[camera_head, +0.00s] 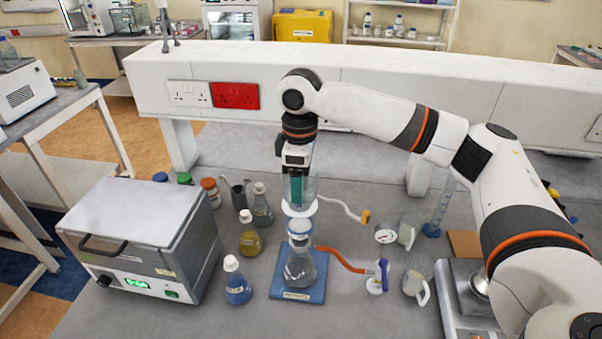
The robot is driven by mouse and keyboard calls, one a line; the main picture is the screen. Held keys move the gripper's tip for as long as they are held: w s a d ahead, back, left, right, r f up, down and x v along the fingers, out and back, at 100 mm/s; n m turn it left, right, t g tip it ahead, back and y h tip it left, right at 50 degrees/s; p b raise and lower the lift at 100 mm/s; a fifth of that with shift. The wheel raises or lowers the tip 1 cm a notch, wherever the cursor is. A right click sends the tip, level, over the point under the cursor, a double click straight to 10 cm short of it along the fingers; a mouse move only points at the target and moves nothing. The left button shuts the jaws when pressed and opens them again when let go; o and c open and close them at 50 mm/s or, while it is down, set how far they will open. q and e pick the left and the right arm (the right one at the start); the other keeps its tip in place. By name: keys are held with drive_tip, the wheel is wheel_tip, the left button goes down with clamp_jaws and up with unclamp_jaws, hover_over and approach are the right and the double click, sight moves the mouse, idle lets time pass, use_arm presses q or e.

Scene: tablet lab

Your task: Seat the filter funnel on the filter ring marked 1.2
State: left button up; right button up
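My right gripper (298,190) points down over the middle of the bench. Its teal fingers show at the clear filter funnel (311,191), and it appears shut on the funnel, which is upright. A white ring (300,208) shows at the funnel's lower end, directly above the neck of a clear flask (300,267). The flask stands on a blue base (315,291) with an unreadable label. I cannot tell whether the funnel touches what is below it. No 1.2 mark is legible, so I cannot tell which ring bears it. My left gripper is not in view.
A orange-red hose (342,259) runs right from the flask; a white hose (340,206) lies behind. Bottles, including a yellow one (249,236) and a blue one (237,284), stand left near a grey lidded box (140,230). Beakers (409,228) and a scale (462,305) are right.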

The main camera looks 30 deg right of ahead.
drive_tip(key=shift+w+d+f, duration=0.1)
drive_tip(key=shift+f, duration=1.4)
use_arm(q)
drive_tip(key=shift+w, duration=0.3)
use_arm(e)
drive_tip(key=shift+f, duration=0.8)
drive_tip(key=shift+f, duration=0.45)
drive_tip(key=o, duration=1)
drive_tip(key=shift+o, duration=0.2)
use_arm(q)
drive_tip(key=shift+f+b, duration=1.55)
use_arm(e)
wheel_tip(320, 180, up, 12)
